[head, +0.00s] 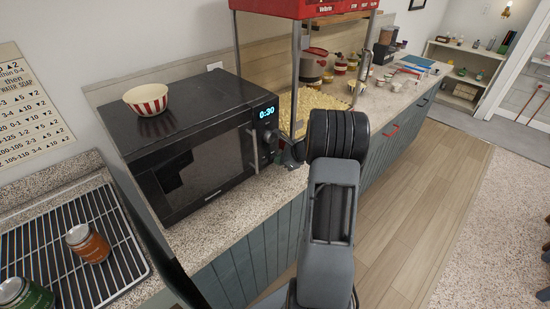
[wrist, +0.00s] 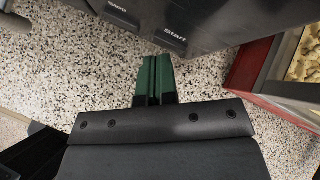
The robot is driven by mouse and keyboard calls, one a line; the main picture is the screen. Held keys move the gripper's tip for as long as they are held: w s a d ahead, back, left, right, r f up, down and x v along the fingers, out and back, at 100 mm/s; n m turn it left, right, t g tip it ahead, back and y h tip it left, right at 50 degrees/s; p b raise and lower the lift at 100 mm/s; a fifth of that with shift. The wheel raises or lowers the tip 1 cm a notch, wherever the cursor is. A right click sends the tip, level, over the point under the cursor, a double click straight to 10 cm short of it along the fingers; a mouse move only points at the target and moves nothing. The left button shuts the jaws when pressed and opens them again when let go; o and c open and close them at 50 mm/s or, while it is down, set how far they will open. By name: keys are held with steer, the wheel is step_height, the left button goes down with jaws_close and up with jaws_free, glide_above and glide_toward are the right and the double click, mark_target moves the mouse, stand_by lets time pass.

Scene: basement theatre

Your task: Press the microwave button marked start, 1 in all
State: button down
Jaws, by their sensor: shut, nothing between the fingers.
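The black microwave (head: 200,160) stands on the counter with its door shut, and its display (head: 267,112) reads 0:30. In the wrist view, the lower edge of its control panel (wrist: 225,22) shows at the top. The button marked Start (wrist: 175,35) is there, with another labelled button (wrist: 117,7) to its left, cut by the frame edge. My gripper (wrist: 157,58) has its green fingers shut together and empty, with the tips just below the Start label. I cannot tell whether they touch the panel. In the head view my arm mostly hides the gripper.
A red popcorn machine (head: 310,8) stands close on the right of the microwave, and its red base (wrist: 250,70) is near my gripper. A striped bowl (head: 147,99) sits on the microwave. A wire rack (head: 45,240) with jars is at left. The wooden floor (head: 420,210) is clear.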

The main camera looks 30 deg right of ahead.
steer(key=shift+s, duration=0.1)
stand_by(0.8)
steer(key=shift+s+d, duration=0.1)
steer(key=shift+s, duration=0.1)
steer(key=shift+s+d+b, duration=0.2)
steer(key=shift+s+b, duration=0.1)
steer(key=shift+s, duration=0.9)
steer(key=shift+s+d+b, duration=0.2)
steer(key=shift+s+b, duration=0.1)
steer(key=shift+s, duration=0.85)
steer(key=a+r+n, duration=0.1)
steer(key=a, duration=0.1)
steer(key=a+r+n+g, duration=0.1)
steer(key=a+n, duration=0.1)
steer(key=a, duration=0.1)
steer(key=a+r+n, duration=0.2)
steer(key=shift+s+a+g+y, duration=0.15)
steer(key=shift+s+g+y, duration=0.15)
steer(key=s+a+r+n+g+h, duration=0.1)
steer(key=s+a+r+n, duration=0.3)
steer(key=s+a+n, duration=0.4)
steer(key=s+a+r+n+g+h, duration=0.1)
steer(key=s+a+r+n+h, duration=0.3)
steer(key=s+a+n, duration=0.4)
steer(key=n, duration=0.5)
steer(key=shift+a+n+g, duration=0.3)
steer(key=shift+a, duration=0.1)
